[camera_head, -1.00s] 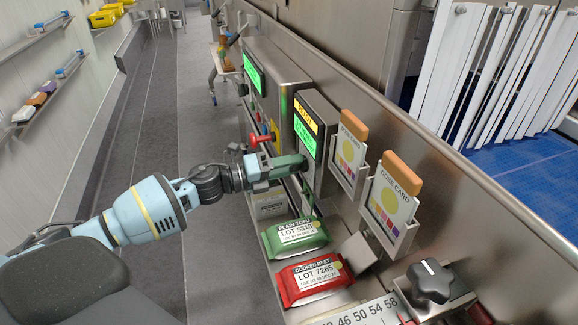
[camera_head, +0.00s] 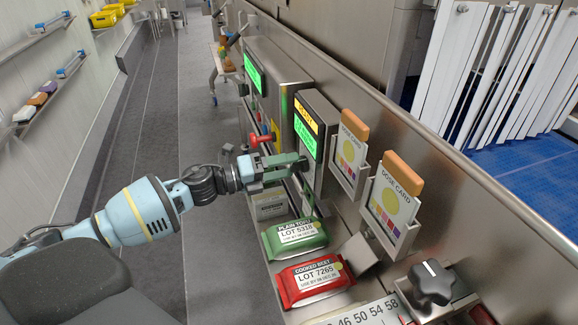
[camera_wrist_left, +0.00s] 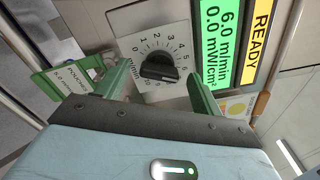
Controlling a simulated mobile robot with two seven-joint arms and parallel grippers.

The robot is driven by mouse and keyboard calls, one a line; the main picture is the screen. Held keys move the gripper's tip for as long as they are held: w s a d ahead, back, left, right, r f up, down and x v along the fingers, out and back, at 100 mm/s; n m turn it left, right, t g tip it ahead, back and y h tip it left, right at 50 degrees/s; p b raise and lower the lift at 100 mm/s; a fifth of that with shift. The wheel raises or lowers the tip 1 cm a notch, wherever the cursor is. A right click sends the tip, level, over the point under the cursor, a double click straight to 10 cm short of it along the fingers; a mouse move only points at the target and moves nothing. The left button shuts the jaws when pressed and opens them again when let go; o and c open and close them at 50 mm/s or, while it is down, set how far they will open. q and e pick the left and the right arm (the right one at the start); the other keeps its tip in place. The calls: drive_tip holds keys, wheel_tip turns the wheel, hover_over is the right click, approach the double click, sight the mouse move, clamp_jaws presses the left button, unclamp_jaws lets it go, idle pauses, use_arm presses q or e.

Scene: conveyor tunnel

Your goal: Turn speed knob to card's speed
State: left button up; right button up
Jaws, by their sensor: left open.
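The speed knob (camera_wrist_left: 160,68) is black and sits on a white dial marked in m/min in the left wrist view. My left gripper (camera_wrist_left: 160,84) is open, with one green finger on each side of the knob; I cannot tell whether they touch it. In the head view my left gripper (camera_head: 307,180) is at the panel below the green display (camera_head: 306,130), and the knob is mostly hidden. The display also shows in the left wrist view (camera_wrist_left: 222,40) and reads 6.0 m/min and 0.0 mW/cm².
Two dose cards (camera_head: 351,142) (camera_head: 392,202) stand in holders along the metal wall. A green pouch (camera_head: 295,238) and a red pouch (camera_head: 314,280) lie below. Another black knob (camera_head: 432,282) is at front right. A red button (camera_head: 255,140) is beyond my gripper.

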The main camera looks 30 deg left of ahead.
use_arm(q)
drive_tip(key=b+v, duration=0.1)
drive_tip(key=v, duration=0.5)
drive_tip(key=shift+s, duration=0.2)
drive_tip(key=shift+a, duration=0.15)
